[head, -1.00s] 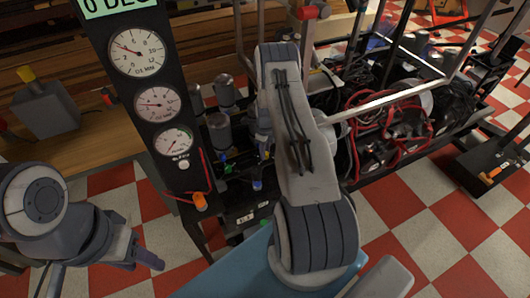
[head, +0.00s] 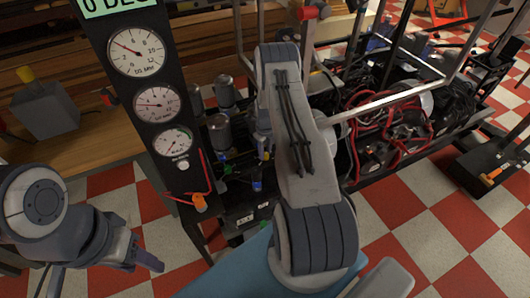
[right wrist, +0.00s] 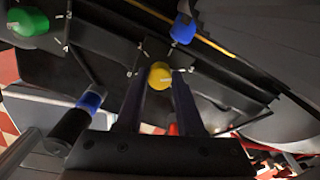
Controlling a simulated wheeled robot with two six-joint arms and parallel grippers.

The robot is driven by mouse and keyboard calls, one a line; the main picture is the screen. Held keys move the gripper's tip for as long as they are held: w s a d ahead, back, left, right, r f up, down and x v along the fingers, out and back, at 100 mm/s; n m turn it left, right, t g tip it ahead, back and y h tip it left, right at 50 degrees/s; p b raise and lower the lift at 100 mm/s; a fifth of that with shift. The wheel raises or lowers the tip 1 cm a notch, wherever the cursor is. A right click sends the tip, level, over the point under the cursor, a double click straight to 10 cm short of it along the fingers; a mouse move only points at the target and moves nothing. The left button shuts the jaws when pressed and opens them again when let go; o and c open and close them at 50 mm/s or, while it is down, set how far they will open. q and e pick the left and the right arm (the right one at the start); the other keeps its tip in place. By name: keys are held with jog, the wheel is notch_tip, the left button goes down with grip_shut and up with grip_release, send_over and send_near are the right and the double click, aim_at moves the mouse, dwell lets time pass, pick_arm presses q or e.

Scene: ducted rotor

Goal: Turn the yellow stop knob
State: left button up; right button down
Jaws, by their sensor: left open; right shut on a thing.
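The yellow knob (right wrist: 159,75) shows in the right wrist view on a dark panel, between the two dark fingers of my right gripper (right wrist: 160,84). The fingers are shut on it from both sides. In the head view my right arm covers much of the spot, and the yellow knob is not clear there. My left gripper (head: 130,261) is at the lower left of the head view, open and empty, over the checkered floor and away from the panel.
A blue knob (right wrist: 183,31), a green knob (right wrist: 29,21) and a blue-collared cylinder (right wrist: 84,111) stand around the yellow one. A tall gauge panel (head: 182,206) stands left of my right arm. A metal-framed cart with red cables (head: 400,140) is at right.

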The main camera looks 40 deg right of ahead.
jog(key=c, duration=0.5)
grip_release()
notch_tip(320, 180, up, 10)
jog(key=shift+r+p, duration=0.25)
jog(key=shift+p, duration=0.35)
